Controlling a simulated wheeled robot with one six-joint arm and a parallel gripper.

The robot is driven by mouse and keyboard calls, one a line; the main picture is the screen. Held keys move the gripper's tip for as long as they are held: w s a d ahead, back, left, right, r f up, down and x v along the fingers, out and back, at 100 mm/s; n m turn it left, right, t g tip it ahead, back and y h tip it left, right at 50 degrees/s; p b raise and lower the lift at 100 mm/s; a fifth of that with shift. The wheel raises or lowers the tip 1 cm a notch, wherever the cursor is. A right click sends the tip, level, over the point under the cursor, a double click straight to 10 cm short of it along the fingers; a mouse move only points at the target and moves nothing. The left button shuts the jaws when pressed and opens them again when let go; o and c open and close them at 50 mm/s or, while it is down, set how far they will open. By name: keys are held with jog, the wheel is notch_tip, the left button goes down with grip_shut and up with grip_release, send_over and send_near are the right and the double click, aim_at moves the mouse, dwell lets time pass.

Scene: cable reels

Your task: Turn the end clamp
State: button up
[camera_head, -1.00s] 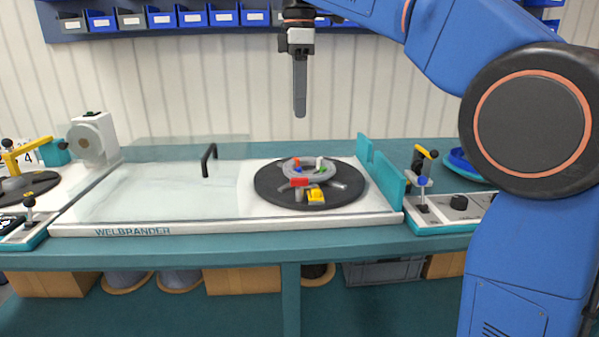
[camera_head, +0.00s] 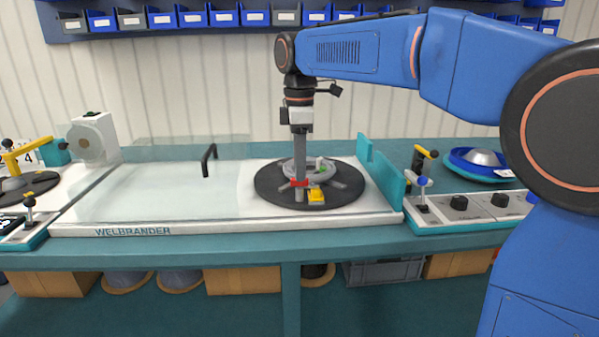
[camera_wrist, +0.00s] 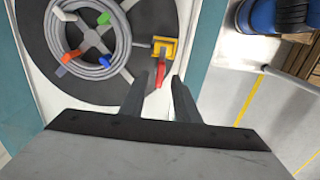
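The end clamp is a yellow block (camera_head: 316,194) with a red lever, near the front edge of the black turntable disc (camera_head: 268,190). In the wrist view the yellow block (camera_wrist: 167,46) is beyond my fingertips, and the red lever (camera_wrist: 162,74) points back toward me. My gripper (camera_wrist: 161,80) is open, its two dark fingers on either side of the lever's near end with a gap showing. In the head view my gripper (camera_head: 300,184) points straight down at the clamp and partly hides the lever. Whether a finger touches the lever cannot be told.
A grey cable coil (camera_wrist: 82,40) with several coloured clips lies on the disc. A teal upright plate (camera_head: 390,182) and a control box with levers and knobs (camera_head: 465,207) stand at right. A clear cover with a black handle (camera_head: 208,160) is at left.

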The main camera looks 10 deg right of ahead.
jog(key=shift+f, duration=1.05)
grip_shut()
